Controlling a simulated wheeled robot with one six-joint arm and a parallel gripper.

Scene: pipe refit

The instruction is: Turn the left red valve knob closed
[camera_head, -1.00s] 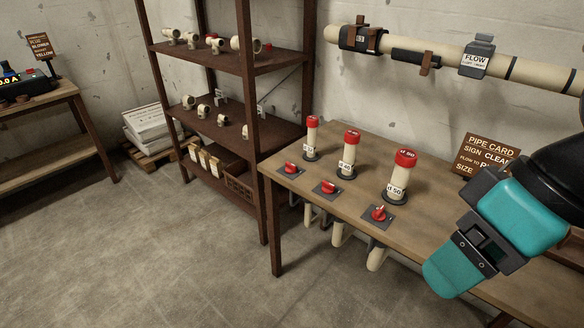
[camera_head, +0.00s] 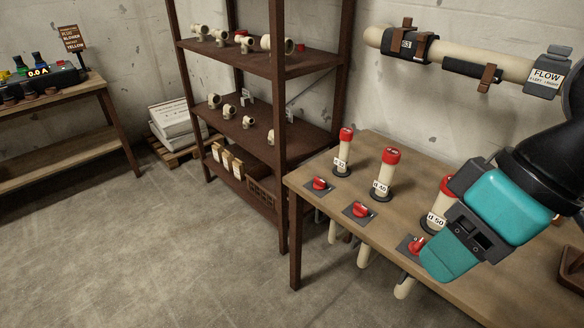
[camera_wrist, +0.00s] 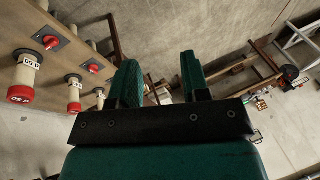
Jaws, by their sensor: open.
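The left red valve knob (camera_head: 319,184) sits on a dark square plate at the left end of the bench. The middle red knob (camera_head: 360,209) and the right red knob (camera_head: 416,245) follow along the front edge. My teal gripper (camera_head: 445,262) is in the head view at the right, beside the right knob and well apart from the left one. In the wrist view my gripper (camera_wrist: 157,82) is open, with nothing between its fingers. The right knob (camera_wrist: 50,42) and middle knob (camera_wrist: 93,68) show there at the left; the left knob is too small to tell.
Red-capped upright pipes (camera_head: 386,172) stand behind the knobs on the wooden bench (camera_head: 470,290). My arm partly hides the rightmost pipe. A brown shelf (camera_head: 250,113) with fittings stands left of the bench. A large pipe (camera_head: 450,58) runs along the wall. The floor in front is clear.

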